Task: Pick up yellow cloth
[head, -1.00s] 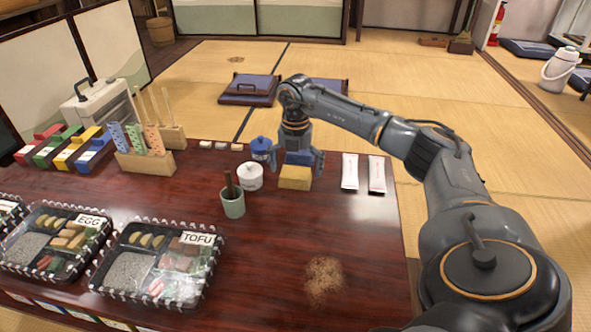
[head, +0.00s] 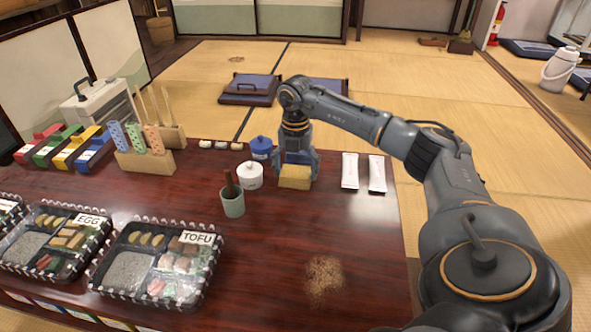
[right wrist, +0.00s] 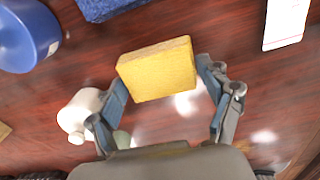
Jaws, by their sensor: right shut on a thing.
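The yellow cloth (head: 295,176) is a folded, block-like piece near the table's far edge. My right gripper (head: 297,170) is over it from above, with a finger at each side. In the right wrist view the yellow cloth (right wrist: 158,70) sits between the fingertips of the right gripper (right wrist: 160,80), which is shut on it. I cannot tell whether the cloth is clear of the table. A blue cloth (right wrist: 105,8) lies just beyond it, mostly hidden by the gripper in the head view. My left gripper is not in view.
A white pot (head: 249,176) and a blue pot (head: 261,147) stand close left of the gripper, beside a green cup (head: 232,203). Two white packets (head: 350,171) lie to the right. Brown crumbs (head: 325,278) lie in front. Lunch boxes (head: 155,262) fill the left front.

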